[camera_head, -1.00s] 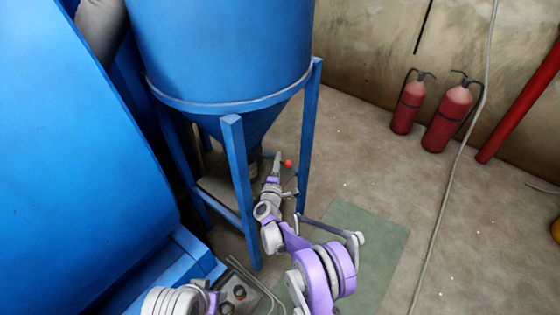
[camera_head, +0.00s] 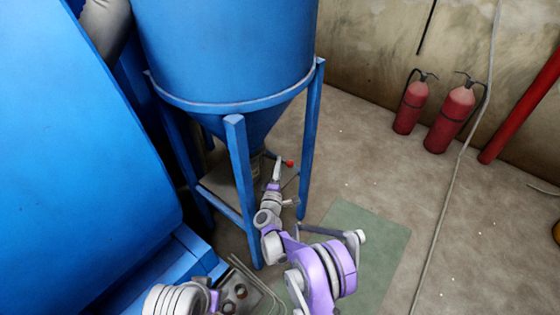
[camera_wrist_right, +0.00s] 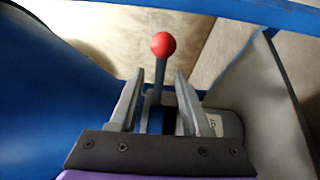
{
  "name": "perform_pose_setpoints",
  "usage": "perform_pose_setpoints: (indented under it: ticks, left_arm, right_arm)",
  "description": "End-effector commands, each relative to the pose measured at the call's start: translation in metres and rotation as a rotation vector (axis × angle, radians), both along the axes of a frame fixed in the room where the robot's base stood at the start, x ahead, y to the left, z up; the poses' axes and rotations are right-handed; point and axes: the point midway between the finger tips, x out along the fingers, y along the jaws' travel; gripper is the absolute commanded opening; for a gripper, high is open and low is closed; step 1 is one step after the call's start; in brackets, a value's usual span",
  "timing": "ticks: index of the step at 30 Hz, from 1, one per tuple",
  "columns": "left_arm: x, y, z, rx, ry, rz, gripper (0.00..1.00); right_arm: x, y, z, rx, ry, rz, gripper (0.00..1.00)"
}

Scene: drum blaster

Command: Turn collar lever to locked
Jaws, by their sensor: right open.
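The collar lever is a grey rod with a red ball knob (camera_wrist_right: 163,44), in the right wrist view. It rises nearly upright between and beyond the two fingers of my right gripper (camera_wrist_right: 156,92). The fingers are open, one on each side of the lever, and no clear contact shows. The collar itself is mostly hidden by my arm and the cone. My left gripper is not seen; only part of that arm shows at the bottom.
Blue frame legs (camera_head: 242,185) stand close around my right arm. A large blue drum (camera_head: 70,150) fills the left. A green floor patch (camera_head: 372,235) and open floor lie to the right. Fire extinguishers (camera_head: 450,118) stand by the wall.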

Motion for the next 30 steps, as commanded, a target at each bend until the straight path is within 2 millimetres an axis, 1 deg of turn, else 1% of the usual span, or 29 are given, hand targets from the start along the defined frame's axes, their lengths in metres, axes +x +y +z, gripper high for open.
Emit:
perform_pose_setpoints:
  ticks: [1,3,6,9,12,15,22,23,24,26,27,29,30]
  left_arm:
    - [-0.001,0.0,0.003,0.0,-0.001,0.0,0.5]
    - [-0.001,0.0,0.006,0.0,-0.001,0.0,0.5]
    - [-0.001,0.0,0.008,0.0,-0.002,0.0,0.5]
    - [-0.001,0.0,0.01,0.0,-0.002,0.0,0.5]
    - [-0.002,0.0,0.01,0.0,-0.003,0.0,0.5]
    - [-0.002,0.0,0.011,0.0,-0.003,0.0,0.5]
    - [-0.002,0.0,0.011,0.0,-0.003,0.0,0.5]
    - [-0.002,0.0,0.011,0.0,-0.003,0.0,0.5]
    - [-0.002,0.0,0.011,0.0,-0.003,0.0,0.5]
    - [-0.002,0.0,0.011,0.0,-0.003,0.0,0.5]
    - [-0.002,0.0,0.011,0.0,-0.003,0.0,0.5]
    - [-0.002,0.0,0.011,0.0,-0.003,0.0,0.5]
    - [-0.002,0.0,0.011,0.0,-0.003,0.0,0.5]
  right_arm:
    - [-0.012,0.001,0.001,0.002,0.0,0.001,0.47]
    - [-0.027,0.002,0.0,0.001,0.0,0.001,0.47]
    - [-0.046,0.003,-0.001,0.001,0.0,0.002,0.47]
    - [-0.06,0.003,-0.003,0.001,0.0,0.0,0.47]
    - [-0.07,0.004,-0.004,0.001,0.0,0.0,0.47]
    - [-0.074,0.004,-0.004,0.001,0.001,0.0,0.47]
    - [-0.075,0.004,-0.005,0.001,0.001,0.0,0.47]
    - [-0.075,0.004,-0.005,0.001,0.001,0.0,0.45]
    - [-0.075,0.004,-0.004,0.001,0.001,0.0,0.38]
    - [-0.074,0.003,-0.001,0.008,0.001,0.004,0.27]
    - [-0.073,0.002,0.003,0.018,0.001,0.012,0.2]
    - [-0.07,0.001,0.013,0.043,0.004,0.033,0.09]
    - [-0.067,-0.001,0.023,0.069,0.009,0.053,0.02]
